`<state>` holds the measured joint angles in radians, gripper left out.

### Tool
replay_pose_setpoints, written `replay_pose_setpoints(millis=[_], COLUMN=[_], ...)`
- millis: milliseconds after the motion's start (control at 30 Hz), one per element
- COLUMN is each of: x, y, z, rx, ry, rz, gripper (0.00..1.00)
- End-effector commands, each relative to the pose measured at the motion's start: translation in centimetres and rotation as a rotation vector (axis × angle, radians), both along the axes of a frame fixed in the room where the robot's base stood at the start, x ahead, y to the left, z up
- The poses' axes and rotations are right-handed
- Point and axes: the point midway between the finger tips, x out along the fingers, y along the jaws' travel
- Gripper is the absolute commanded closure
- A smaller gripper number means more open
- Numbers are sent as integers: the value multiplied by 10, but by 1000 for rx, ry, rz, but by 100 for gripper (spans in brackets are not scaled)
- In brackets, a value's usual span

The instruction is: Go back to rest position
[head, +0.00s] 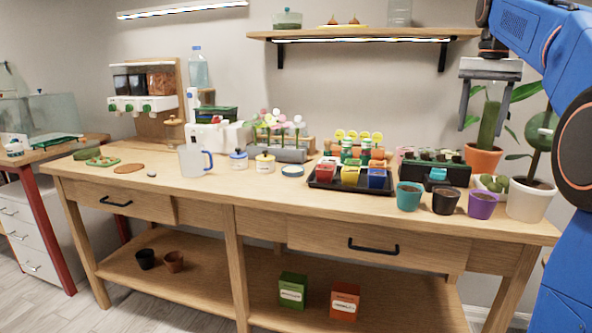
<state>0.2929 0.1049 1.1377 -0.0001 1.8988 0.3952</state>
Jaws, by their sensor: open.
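My gripper (489,104) is at the upper right, held above the right part of the wooden workbench (265,195). Its two fingers point down and stand apart, and it looks empty. A green cactus in a terracotta pot (483,160) shows behind and below the fingers. I cannot tell how far the fingers are from the plant. My blue arm comes in from the right edge and hides part of the view there.
A black tray (318,185) with coloured pots, small pots (409,196) and a white pot (531,200) crowd the bench's right side. A jug (194,160) stands left of middle. A lit shelf (362,33) hangs behind. The front strip of the bench is mostly clear.

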Motion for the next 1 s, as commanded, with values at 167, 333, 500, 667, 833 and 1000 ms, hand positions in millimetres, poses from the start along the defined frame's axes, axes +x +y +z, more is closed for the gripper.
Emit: replay_pose_setpoints(millis=[167, 333, 500, 667, 833, 1000], x=[-6, -15, -27, -43, -73, -110], y=[6, 15, 26, 39, 61, 85], z=[-4, -9, -17, -29, -52, -88], rx=[-3, -7, -13, -21, -33, -49], ry=[-10, -23, -41, -66, -105, -151], rz=[17, 41, 73, 115, 183, 267], gripper=[44, 44, 44, 44, 44, 44])
